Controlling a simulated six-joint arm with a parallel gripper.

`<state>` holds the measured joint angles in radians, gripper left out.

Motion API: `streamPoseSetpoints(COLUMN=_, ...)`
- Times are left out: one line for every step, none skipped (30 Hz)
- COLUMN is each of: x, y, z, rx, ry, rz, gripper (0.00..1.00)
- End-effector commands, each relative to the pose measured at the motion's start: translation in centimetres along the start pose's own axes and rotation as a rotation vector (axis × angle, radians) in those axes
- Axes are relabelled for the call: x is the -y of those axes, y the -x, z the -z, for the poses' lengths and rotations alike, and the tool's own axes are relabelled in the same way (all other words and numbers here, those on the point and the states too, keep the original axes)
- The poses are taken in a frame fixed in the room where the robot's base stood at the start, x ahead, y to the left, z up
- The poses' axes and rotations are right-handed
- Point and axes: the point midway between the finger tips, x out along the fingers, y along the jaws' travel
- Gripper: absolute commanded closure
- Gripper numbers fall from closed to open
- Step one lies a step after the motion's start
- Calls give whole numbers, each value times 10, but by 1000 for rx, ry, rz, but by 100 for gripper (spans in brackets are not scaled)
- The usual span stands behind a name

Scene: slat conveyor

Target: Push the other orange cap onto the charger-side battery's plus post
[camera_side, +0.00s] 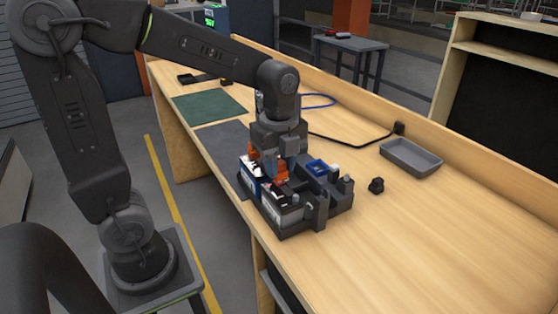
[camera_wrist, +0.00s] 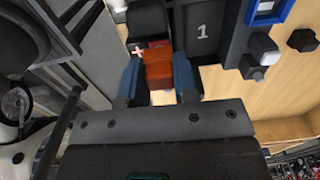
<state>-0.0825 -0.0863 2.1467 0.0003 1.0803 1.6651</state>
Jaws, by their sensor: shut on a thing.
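An orange cap (camera_wrist: 158,66) sits between the two blue fingers of my gripper (camera_wrist: 159,80) in the wrist view, and the gripper is shut on it. A pink plus mark (camera_wrist: 137,50) shows just beside it. In the side view my gripper (camera_side: 270,158) is low over two white-sided batteries, one nearer (camera_side: 284,208) and one farther (camera_side: 250,178). Two orange pieces show there, one at the left (camera_side: 252,152) and one lower right (camera_side: 281,173). I cannot tell which one is held. The post under the held cap is hidden, so contact cannot be told.
A dark fixture with a blue-framed part (camera_side: 317,168) stands right of the batteries. A small black knob (camera_side: 376,185) and a grey tray (camera_side: 411,158) lie farther right. A green mat (camera_side: 209,105) lies behind. The bench's right front is clear.

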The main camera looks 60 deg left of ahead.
Motion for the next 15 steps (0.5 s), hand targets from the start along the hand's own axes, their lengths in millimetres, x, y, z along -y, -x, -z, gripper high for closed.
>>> streamPoseSetpoints(x=0, y=-2, z=0, rx=0, ry=0, rz=-1, gripper=94)
streamPoseSetpoints(x=0, y=-2, z=0, rx=0, ry=0, rz=-1, gripper=94)
streamPoseSetpoints(x=0, y=-3, z=0, rx=0, ry=0, rz=-1, gripper=94)
streamPoseSetpoints(x=0, y=-4, z=0, rx=0, ry=0, rz=-1, gripper=94)
streamPoseSetpoints(x=0, y=-5, z=0, rx=0, ry=0, rz=-1, gripper=94)
streamPoseSetpoints(x=0, y=-6, z=0, rx=0, ry=0, rz=0, gripper=94)
streamPoseSetpoints(x=0, y=-6, z=0, rx=0, ry=0, rz=-1, gripper=94)
streamPoseSetpoints(x=0, y=-7, z=0, rx=0, ry=0, rz=-1, gripper=94)
streamPoseSetpoints(x=0, y=-8, z=0, rx=0, ry=0, rz=-1, gripper=94)
streamPoseSetpoints(x=0, y=-9, z=0, rx=0, ry=0, rz=-1, gripper=94)
streamPoseSetpoints(x=0, y=-10, z=0, rx=0, ry=0, rz=-1, gripper=94)
streamPoseSetpoints(x=0, y=-10, z=0, rx=0, ry=0, rz=-1, gripper=94)
streamPoseSetpoints(x=0, y=-11, z=0, rx=0, ry=0, rz=-1, gripper=94)
streamPoseSetpoints(x=0, y=-12, z=0, rx=0, ry=0, rz=-1, gripper=94)
streamPoseSetpoints(x=0, y=-13, z=0, rx=0, ry=0, rz=-1, gripper=94)
